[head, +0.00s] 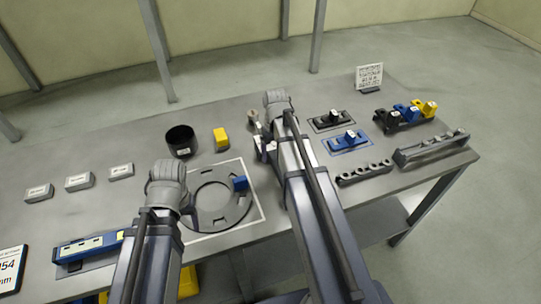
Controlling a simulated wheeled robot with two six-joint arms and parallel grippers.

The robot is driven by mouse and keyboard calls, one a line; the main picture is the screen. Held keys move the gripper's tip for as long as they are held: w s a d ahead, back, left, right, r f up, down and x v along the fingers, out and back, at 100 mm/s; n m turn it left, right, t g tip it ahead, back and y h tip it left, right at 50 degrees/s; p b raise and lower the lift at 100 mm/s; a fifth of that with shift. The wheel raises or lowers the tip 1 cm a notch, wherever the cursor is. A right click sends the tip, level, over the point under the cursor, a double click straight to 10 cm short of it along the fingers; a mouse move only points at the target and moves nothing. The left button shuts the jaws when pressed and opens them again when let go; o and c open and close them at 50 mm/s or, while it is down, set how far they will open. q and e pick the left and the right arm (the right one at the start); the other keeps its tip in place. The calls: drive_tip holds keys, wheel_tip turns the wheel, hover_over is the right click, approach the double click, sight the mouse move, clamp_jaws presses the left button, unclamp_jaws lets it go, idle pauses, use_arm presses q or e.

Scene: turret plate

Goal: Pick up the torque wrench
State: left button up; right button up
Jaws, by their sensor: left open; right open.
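I cannot clearly make out a torque wrench. A long blue piece with yellow parts (88,246) lies at the table's left front, partly behind my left arm; I cannot tell whether it is the wrench. My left gripper (189,214) is mostly hidden by its own wrist, at the left side of the ring-shaped turret plate (211,224). It is open. My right gripper (264,147) is open near the middle of the table, behind the plate and partly hidden by its arm. I see nothing held in either.
A black cup (181,140) and a yellow block (221,139) stand behind the plate. A blue block (240,183) sits on its ring. Small labelled blocks (78,182) stand left. Black and blue fixtures (348,141) and a grey rack (432,149) stand right.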

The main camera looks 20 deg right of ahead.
use_arm(q)
wheel_tip(320, 180, down, 3)
drive_tip(key=shift+r+b, duration=0.1)
drive_tip(key=shift+b, duration=0.85)
use_arm(e)
wheel_tip(320, 180, down, 3)
drive_tip(key=shift+r, duration=0.15)
drive_tip(key=shift+c, duration=0.3)
clamp_jaws()
